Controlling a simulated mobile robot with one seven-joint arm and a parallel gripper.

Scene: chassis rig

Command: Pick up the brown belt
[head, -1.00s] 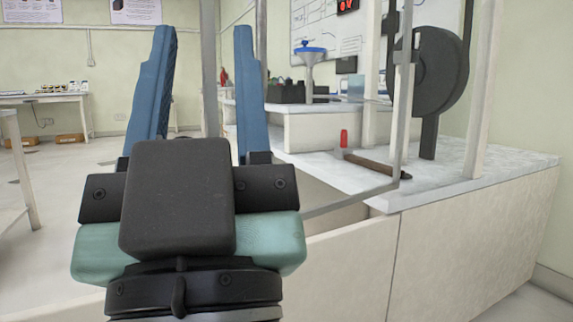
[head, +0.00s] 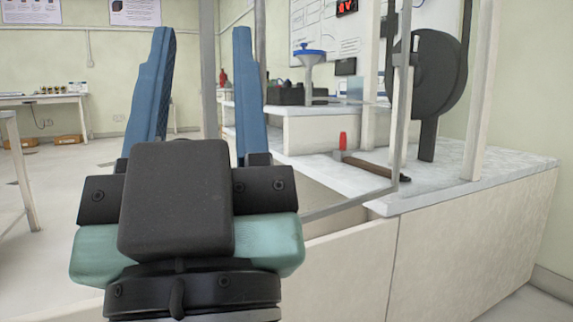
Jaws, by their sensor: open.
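I cannot make out a brown belt for certain. A long brown piece (head: 368,164) with a dark right end lies flat on the pale bench behind a thin post; it may be a hammer rather than a belt. My gripper (head: 200,32) is in the left foreground, its two blue fingers pointing up and wide apart, with nothing between them. It appears nearer to me than the bench and to the left of the brown piece, not touching it.
The pale bench (head: 470,230) has upright posts and a slanted bar in front. A red object (head: 343,141) stands by the brown piece. A large dark wheel (head: 430,75) and a blue-topped funnel (head: 309,57) stand behind. Another table (head: 45,99) is far left.

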